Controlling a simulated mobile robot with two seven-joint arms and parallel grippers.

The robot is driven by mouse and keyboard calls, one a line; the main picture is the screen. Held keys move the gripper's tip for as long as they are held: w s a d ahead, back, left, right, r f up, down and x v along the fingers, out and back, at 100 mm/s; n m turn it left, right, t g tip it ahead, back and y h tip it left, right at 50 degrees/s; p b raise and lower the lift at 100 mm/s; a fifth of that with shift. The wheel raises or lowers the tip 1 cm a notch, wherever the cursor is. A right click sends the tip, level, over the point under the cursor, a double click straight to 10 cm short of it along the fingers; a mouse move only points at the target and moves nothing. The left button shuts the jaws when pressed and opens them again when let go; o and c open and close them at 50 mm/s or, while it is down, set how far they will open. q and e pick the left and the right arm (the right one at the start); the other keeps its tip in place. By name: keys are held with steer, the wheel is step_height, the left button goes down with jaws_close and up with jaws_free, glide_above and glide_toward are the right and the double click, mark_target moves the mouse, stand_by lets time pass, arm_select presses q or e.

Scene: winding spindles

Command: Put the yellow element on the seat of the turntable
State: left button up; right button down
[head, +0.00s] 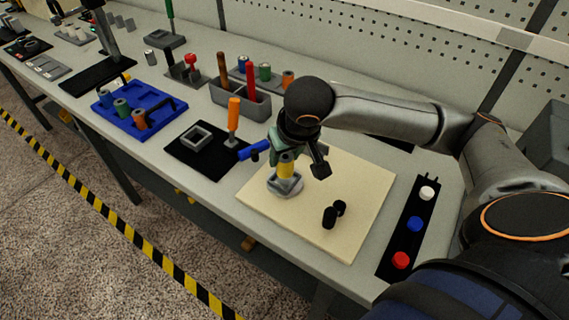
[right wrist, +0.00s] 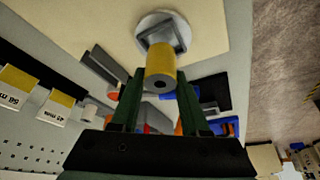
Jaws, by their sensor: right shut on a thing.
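The yellow element (head: 286,169) is upright under my right gripper (head: 286,156), which is shut on it. The turntable (head: 290,192) is a pale round disc with a raised grey square seat, on the cream board. The element's lower end is at the seat in the head view; I cannot tell whether it rests fully inside. In the right wrist view the yellow element (right wrist: 161,63) shows its holed end between the fingers (right wrist: 162,85), with the turntable (right wrist: 153,21) just beyond it. My left gripper is not in view.
A black strip with white, blue and red buttons (head: 401,260) lies to the right. A blue tray (head: 125,98), a black mat (head: 185,160) and a grey tool holder (head: 240,103) are to the left.

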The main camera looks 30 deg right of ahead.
steer(key=shift+f, duration=1.25)
steer(key=shift+c, duration=2)
jaws_free()
steer(key=shift+f, duration=0.1)
steer(key=p+v, duration=0.2)
steer(key=v, duration=1)
steer(key=shift+w+a, duration=0.1)
